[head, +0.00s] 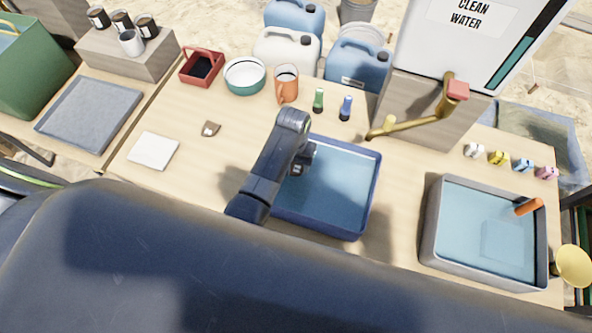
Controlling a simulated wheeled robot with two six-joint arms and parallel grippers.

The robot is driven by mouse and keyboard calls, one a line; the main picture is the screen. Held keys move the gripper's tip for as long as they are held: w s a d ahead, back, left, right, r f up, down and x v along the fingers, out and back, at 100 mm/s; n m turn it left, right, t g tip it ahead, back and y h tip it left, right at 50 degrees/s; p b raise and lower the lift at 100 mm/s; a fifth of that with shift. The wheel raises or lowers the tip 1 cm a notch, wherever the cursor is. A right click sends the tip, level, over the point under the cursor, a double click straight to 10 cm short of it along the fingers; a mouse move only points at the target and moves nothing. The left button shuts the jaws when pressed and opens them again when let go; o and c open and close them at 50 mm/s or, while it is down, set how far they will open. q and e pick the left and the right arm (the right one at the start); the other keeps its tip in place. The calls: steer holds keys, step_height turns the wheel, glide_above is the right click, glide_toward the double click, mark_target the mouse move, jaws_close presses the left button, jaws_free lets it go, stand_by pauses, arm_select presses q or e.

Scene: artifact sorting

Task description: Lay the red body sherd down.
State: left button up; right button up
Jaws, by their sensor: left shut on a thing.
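My left gripper (301,163) is over the upper left part of the blue water basin (372,190), its arm coming up from below. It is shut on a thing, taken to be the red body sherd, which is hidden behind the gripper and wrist. Whether it touches the water I cannot tell. My right gripper is not in view.
A grey basin (434,230) of water with an orange-handled tool (528,206) stands at right. A brass tap (410,125) reaches beside the blue basin. Green (318,100) and blue (346,108) small items, an orange mug (286,85) and bowl (244,76) stand behind. A grey tray (90,115) lies left.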

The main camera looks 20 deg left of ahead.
mark_target(294, 167)
arm_select(q)
step_height(294, 167, down, 4)
steer(key=shift+d+r, duration=0.1)
steer(key=shift+r, duration=0.1)
steer(key=shift+f, duration=0.55)
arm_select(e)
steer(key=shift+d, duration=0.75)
arm_select(q)
steer(key=shift+f, duration=0.15)
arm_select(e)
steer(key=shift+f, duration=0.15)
arm_select(q)
steer(key=o, duration=1)
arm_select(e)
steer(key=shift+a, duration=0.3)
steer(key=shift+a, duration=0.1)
